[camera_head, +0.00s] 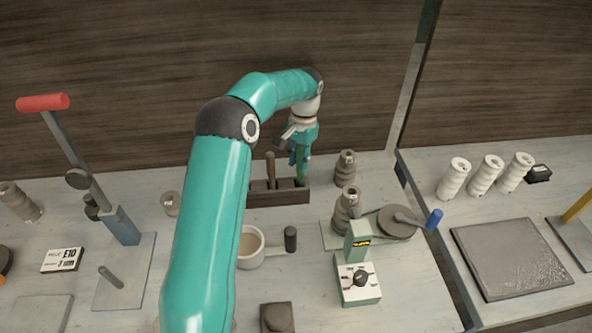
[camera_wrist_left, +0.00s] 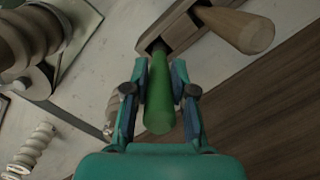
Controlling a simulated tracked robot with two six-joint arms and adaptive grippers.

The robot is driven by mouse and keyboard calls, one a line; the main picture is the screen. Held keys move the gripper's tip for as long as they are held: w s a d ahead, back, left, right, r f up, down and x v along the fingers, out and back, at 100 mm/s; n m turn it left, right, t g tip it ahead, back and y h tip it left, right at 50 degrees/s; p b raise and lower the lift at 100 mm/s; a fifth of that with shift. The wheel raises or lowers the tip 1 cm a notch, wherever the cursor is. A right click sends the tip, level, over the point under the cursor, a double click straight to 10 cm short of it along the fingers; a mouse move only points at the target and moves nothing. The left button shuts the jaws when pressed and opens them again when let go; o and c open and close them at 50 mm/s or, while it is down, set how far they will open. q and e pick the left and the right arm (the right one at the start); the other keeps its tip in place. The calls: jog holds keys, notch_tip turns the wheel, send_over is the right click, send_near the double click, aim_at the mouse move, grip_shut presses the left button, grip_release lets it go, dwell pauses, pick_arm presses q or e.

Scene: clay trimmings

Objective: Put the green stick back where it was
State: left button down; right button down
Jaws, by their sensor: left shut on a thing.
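The green stick (camera_wrist_left: 159,95) stands between the two fingers of my left gripper (camera_wrist_left: 159,88) in the left wrist view, and the fingers are shut on it. Its far end meets a slot of the wooden holder (camera_wrist_left: 178,25); how deep it sits I cannot tell. In the head view the green stick (camera_head: 301,165) shows as a thin strip under my left gripper (camera_head: 300,158), at the right part of the holder (camera_head: 280,197). A brown wooden stick (camera_head: 270,168) stands in the same holder, left of the green one. My right gripper is not in view.
A ribbed spool (camera_head: 345,167) stands close to the right of the holder. A cup with a dark handle (camera_head: 250,248) stands in front of it. A small green machine (camera_head: 358,265) and a lever press with a red grip (camera_head: 43,102) stand on the table. A dark wall rises behind.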

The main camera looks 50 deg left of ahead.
aim_at(298, 172)
pick_arm(q)
jog(key=f, duration=0.4)
jog(key=shift+s+d+f, duration=0.1)
jog(key=shift+s+d, duration=0.1)
jog(key=shift+s, duration=0.15)
jog(key=c, duration=1)
grip_release()
jog(key=shift+o, duration=0.2)
jog(key=r, duration=0.4)
jog(key=w+r, duration=0.1)
jog(key=r, duration=0.3)
jog(key=w+r, duration=0.1)
jog(key=r, duration=0.3)
jog(key=shift+a+r, duration=0.1)
jog(key=shift+a, duration=0.1)
